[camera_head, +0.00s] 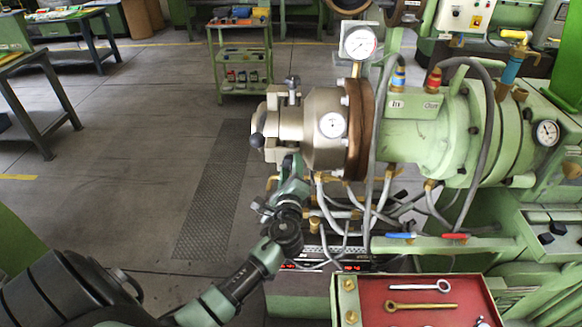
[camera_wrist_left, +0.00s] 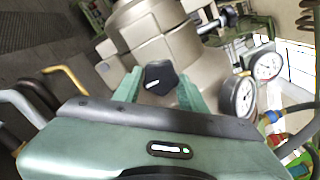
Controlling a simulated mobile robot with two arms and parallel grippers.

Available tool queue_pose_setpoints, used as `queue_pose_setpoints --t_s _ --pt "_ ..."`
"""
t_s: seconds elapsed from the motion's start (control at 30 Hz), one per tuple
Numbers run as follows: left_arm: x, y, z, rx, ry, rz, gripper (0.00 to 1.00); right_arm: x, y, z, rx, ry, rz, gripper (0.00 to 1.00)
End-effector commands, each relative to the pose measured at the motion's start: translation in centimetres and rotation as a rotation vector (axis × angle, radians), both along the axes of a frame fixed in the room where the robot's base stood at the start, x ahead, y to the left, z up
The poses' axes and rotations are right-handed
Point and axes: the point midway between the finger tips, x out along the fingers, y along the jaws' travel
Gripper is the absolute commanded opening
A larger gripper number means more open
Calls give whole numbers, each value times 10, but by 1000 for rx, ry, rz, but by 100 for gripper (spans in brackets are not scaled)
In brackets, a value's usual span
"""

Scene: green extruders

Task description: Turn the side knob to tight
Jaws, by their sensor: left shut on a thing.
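The side knob (camera_wrist_left: 160,78) is black with a white mark and sits on the side of the beige metal extruder head (camera_wrist_left: 165,35). In the wrist view it lies between the two green fingers of my left gripper (camera_wrist_left: 160,90), which is shut on it. In the head view the left gripper (camera_head: 292,172) reaches up to the near side of the extruder head (camera_head: 318,112), and the side knob is hidden there. I cannot read a tight marking. My right gripper is not in view.
Round gauges (camera_head: 360,42) and (camera_head: 332,125) sit on the extruder, with grey hoses (camera_head: 372,205) below it. A red tray (camera_head: 400,288) with wrenches stands in front. A green cart (camera_head: 240,55) is behind.

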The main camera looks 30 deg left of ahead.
Motion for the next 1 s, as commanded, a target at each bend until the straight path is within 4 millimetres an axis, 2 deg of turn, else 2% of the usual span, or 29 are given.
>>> queue_pose_setpoints --t_s 0.17,0.2,0.23,0.27,0.63,1.0 --pt "-1 -1 -2 0 5 -1 1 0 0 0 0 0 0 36" --pt "-1 -1 -2 0 5 -1 52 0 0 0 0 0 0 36" --pt "-1 -1 -2 0 5 -1 61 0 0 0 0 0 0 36" --pt "-1 -1 -2 1 4 -1 63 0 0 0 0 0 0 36" --pt "-5 -3 -2 -1 2 -1 63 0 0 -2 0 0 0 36" --pt "-54 -34 -4 -1 3 -1 63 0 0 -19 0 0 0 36"
